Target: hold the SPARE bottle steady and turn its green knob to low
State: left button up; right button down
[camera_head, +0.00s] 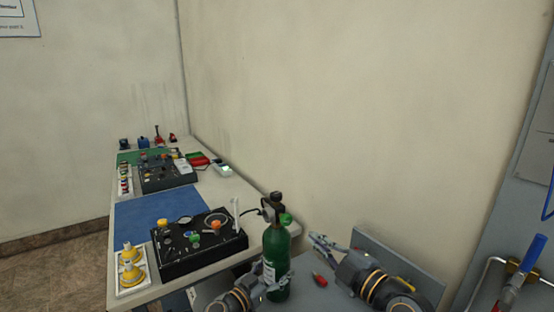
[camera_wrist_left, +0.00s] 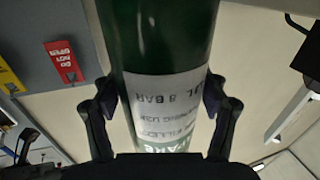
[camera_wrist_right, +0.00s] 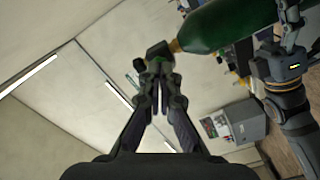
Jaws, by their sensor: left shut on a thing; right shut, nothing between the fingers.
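The dark green bottle (camera_head: 276,250) stands upright near the front of the bench, with a black valve (camera_head: 276,199) on top. Its green knob (camera_head: 286,219) sits at the valve's right side. My left gripper (camera_head: 270,287) is shut around the bottle's lower body. In the left wrist view the bottle (camera_wrist_left: 158,35) fills the space between the fingers, its white label upside down. My right gripper (camera_head: 315,238) is shut and empty, to the right of the valve. In the right wrist view its closed tips (camera_wrist_right: 157,68) overlap the valve's outline; I cannot tell whether they touch.
A black panel (camera_head: 170,268) with coloured fittings lies left of the bottle, by a blue mat (camera_head: 150,210) and yellow cones (camera_head: 131,270). A red tag (camera_wrist_left: 62,58) is near the bottle. A wall runs behind the bench. A blue-handled valve (camera_head: 533,250) is at far right.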

aim_at(286, 219)
jog(key=r+x, duration=0.1)
jog(key=x, duration=0.5)
jog(key=shift+w, duration=0.35)
